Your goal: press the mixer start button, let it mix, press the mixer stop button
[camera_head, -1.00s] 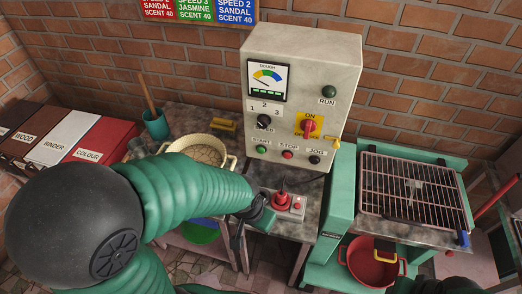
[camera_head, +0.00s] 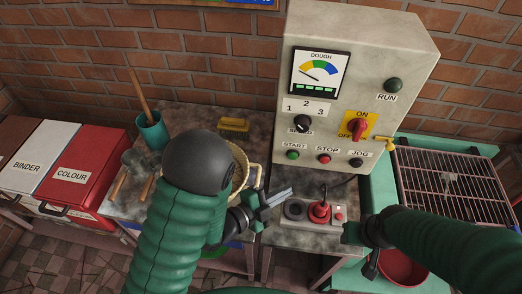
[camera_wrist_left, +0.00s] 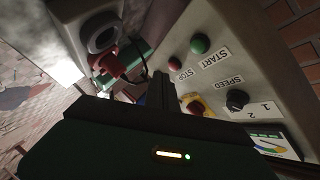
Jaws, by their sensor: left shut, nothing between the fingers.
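The grey control box (camera_head: 300,80) stands at the back. Its green START button (camera_head: 292,155) and red STOP button (camera_head: 324,158) sit low on the front panel. In the left wrist view the START button (camera_wrist_left: 200,43) and STOP button (camera_wrist_left: 174,66) show beyond my fingers. My left gripper (camera_head: 286,192) is shut and empty, below and in front of START, apart from the panel. It also shows in the left wrist view (camera_wrist_left: 164,84). My right gripper (camera_head: 354,234) is low on the right, beside the red-knobbed unit; its jaws are unclear.
A red-knobbed unit (camera_head: 319,212) sits on the bench below the panel. The black JOG button (camera_head: 356,162), red ON/OFF switch (camera_head: 358,129) and dark RUN lamp (camera_head: 393,84) are nearby. A wire rack (camera_head: 455,185) is right.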

